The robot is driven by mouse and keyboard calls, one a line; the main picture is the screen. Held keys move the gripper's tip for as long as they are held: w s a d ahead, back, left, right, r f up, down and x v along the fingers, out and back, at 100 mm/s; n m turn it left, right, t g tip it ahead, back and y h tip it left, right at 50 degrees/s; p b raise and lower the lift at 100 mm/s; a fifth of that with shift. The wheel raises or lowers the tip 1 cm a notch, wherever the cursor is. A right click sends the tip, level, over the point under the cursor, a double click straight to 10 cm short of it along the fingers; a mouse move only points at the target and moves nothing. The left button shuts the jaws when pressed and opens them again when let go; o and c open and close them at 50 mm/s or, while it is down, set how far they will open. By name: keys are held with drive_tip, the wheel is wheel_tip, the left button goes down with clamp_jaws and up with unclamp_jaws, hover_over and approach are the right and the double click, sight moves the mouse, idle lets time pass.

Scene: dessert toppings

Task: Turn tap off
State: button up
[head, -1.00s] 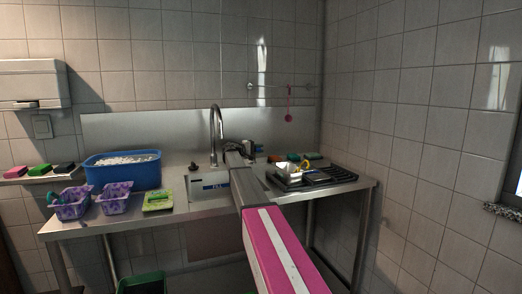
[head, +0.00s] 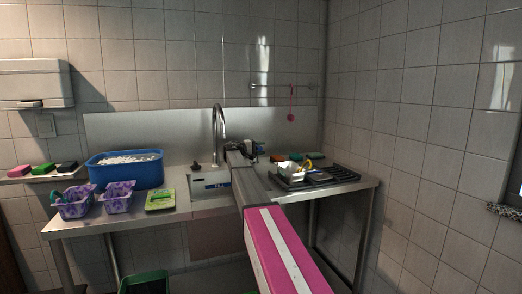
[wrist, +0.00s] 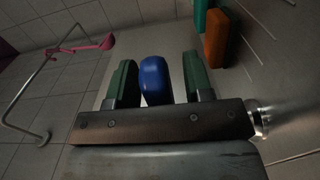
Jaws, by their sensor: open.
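The tap's curved metal spout (head: 215,122) rises behind the sink at the middle of the counter in the head view. My gripper (head: 257,147) is just right of the spout, at the back of the counter. In the wrist view my gripper (wrist: 158,82) is open, with one green finger on each side of a rounded blue piece (wrist: 155,76), which looks like the tap's knob. A gap shows between it and the right finger; it sits close to the left finger, and contact cannot be told. Most of the tap's base is hidden behind my arm.
A black rack (head: 315,178) with dishes stands right of my arm. An orange sponge (wrist: 216,38) lies near my gripper. A pink ladle (head: 291,118) hangs on the wall. A blue tub (head: 125,172) and purple baskets (head: 117,203) stand on the left.

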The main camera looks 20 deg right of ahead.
drive_tip(key=a, duration=1)
drive_tip(key=shift+a, duration=0.4)
drive_tip(key=shift+s, duration=0.2)
